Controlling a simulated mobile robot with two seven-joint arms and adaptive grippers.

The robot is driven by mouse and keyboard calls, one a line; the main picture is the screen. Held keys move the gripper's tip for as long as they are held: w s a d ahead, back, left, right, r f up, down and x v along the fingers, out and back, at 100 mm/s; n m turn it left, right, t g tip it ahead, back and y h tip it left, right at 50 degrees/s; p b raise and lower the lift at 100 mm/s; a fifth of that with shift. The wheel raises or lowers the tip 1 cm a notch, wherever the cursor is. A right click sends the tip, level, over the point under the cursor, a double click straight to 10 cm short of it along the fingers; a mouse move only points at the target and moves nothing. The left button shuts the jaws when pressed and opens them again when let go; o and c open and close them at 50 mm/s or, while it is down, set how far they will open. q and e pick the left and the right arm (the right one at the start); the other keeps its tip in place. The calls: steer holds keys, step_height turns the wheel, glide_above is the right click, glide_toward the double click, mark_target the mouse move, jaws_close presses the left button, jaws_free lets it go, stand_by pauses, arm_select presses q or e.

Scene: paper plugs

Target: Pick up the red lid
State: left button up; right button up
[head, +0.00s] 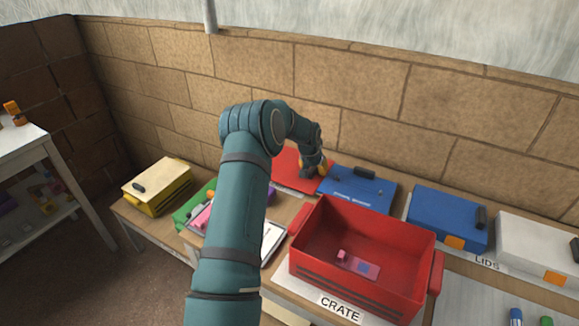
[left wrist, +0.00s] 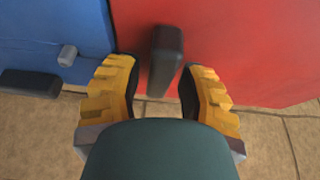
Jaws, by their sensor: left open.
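The red lid (head: 290,168) lies flat at the back of the table near the brick wall, partly hidden behind my left arm in the head view. In the left wrist view the red lid (left wrist: 235,50) fills the upper right, and its dark handle (left wrist: 165,55) stands between the fingers. My left gripper (head: 313,168) is over the lid in the head view. Its yellow fingers (left wrist: 160,88) are open on both sides of the handle's near end, with visible gaps. My right gripper is not in view.
A blue lid (head: 357,190) lies right beside the red lid. The open red crate (head: 330,270) stands in front, holding small items. A blue box (head: 447,217) and a white box (head: 535,250) stand at right, a yellow box (head: 160,193) at left. The brick wall (head: 300,90) is close behind.

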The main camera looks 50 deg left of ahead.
arm_select(q)
jaws_close()
steer(key=shift+r, duration=0.1)
